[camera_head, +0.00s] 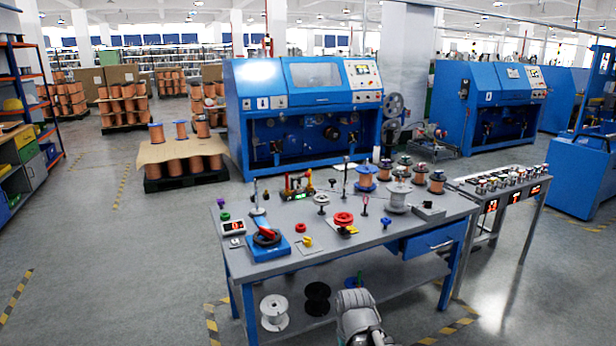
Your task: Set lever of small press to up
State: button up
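A blue-based device (268,245) sits at the front left of the grey workbench (330,262). It has a red and black handle (267,236) on top, lying low and tilted across the base. I cannot tell for sure whether this is the small press. A thin upright post on a pale base (258,211) stands just behind it. A grey rounded part of my own arm shows at the bottom centre, in front of the bench. My gripper's fingers do not show, so its opening is hidden.
White (274,312) and black (317,298) spools sit on the lower shelf. Floor left is clear.

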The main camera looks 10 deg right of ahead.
aim_at(307, 175)
jog(key=u, duration=0.05)
jog(key=i, duration=1)
jog(key=z, duration=0.05)
